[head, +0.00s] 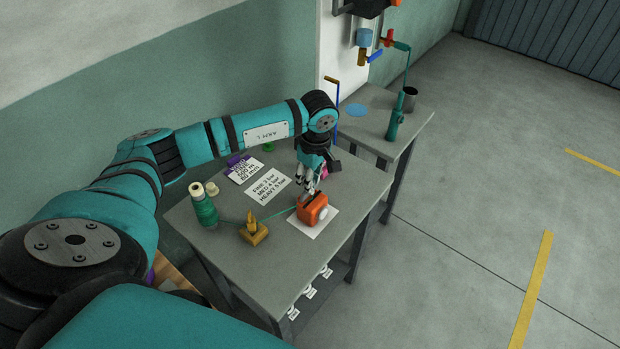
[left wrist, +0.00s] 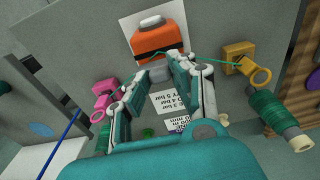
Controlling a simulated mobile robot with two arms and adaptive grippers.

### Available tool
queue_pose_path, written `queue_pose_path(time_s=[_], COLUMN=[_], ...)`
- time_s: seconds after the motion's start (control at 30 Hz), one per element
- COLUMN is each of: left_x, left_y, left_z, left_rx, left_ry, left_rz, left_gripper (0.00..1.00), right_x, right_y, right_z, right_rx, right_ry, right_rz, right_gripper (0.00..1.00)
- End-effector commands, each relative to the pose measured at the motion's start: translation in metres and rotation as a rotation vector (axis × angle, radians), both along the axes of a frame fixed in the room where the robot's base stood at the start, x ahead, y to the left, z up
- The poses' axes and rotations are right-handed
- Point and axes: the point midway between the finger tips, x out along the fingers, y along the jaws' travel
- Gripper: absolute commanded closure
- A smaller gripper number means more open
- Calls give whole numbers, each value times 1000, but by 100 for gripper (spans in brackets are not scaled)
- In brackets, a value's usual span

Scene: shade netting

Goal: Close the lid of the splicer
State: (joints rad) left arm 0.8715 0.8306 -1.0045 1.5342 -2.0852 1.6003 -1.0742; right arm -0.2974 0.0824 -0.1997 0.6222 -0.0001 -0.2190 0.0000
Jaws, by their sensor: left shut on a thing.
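The orange splicer (head: 313,211) sits on a white sheet (head: 325,223) near the right front of the grey table. In the left wrist view the splicer (left wrist: 160,37) shows a black band and a pale rounded part on top. My left gripper (head: 311,193) reaches down to the splicer's back side. In the left wrist view its fingertips (left wrist: 158,72) close around a small grey part at the splicer's edge, partly hidden by the fingers. How far the lid is open is hard to tell. A green thread (left wrist: 215,61) runs past the splicer. My right gripper is not in view.
A green spool (head: 204,209) stands at the table's left, near a yellow guide (head: 253,231). A pink clip (left wrist: 104,87) is on the other side of the splicer. Printed cards (head: 268,187) lie behind. A second table (head: 370,125) stands behind right.

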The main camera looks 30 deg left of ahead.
Motion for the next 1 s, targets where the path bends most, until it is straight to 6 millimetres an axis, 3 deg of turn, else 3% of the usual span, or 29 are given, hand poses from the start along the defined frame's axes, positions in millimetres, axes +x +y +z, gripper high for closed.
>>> queue_pose_path(time_s=[0.6,1.0], left_x=[-1,-2], left_y=[-39,-57], left_z=[-18,-34], left_rx=[529,910], left_ry=[-45,-75], left_rz=[-6,-6], left_gripper=[100,100], right_x=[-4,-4], right_y=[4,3], right_z=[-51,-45], right_rx=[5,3], right_ry=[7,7], right_rz=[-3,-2], right_gripper=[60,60])
